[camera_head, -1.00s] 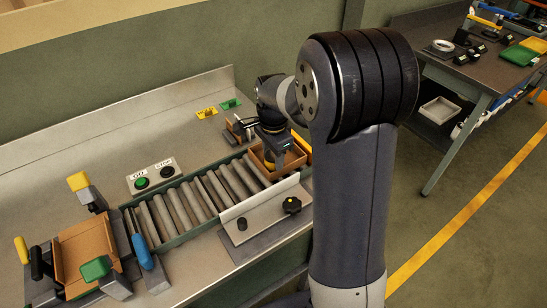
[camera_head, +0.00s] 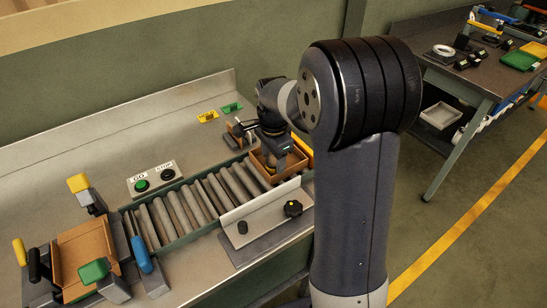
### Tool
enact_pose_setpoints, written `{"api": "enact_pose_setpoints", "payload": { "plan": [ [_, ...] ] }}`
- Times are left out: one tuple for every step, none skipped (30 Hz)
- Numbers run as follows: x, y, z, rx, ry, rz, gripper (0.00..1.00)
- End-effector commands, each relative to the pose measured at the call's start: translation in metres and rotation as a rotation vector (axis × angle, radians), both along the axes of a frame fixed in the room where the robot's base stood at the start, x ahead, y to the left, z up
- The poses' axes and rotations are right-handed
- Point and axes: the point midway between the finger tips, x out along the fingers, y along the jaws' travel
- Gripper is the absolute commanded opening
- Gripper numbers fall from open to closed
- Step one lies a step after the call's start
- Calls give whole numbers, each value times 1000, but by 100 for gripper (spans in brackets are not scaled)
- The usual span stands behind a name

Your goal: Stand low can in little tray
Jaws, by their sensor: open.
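The little tray (camera_head: 257,165) is a small brown open box at the right end of the roller track. My gripper (camera_head: 280,157) is open and sits over the tray, its fingers at or just above the tray's inside. I cannot make out the low can for certain: the gripper and wrist cover most of the tray. My large upper arm hides the area right of the tray.
The roller track (camera_head: 196,207) runs left from the tray, with a metal plate and black knob (camera_head: 292,208) in front. A button box (camera_head: 154,180) stands behind it. A cardboard box (camera_head: 84,255) between clamps is at the left.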

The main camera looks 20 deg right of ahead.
Motion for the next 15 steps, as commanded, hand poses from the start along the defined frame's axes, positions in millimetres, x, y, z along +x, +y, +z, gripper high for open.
{"api": "enact_pose_setpoints", "payload": {
  "plan": [
    [-15,-1,-31,0,63,-2,65],
    [-15,-1,-30,0,63,-2,65],
    [-15,-1,-28,0,63,-2,65],
    [-15,-1,-26,0,63,-2,65],
    [-15,-1,-24,0,63,-2,65],
    [-15,-1,-20,0,63,-2,65],
    [-15,-1,-16,-1,64,-2,65],
    [-15,-1,-12,0,63,-2,65],
    [-14,-1,-6,0,60,-2,65],
    [-14,-1,0,-1,61,-2,65],
    [-14,-1,8,0,60,-2,65],
    [-14,-1,18,-1,58,-2,65],
    [-14,-1,26,-1,58,-1,65],
    [-14,-1,34,-1,57,-1,65],
    [-14,-1,45,-1,57,-1,65]
  ]
}}
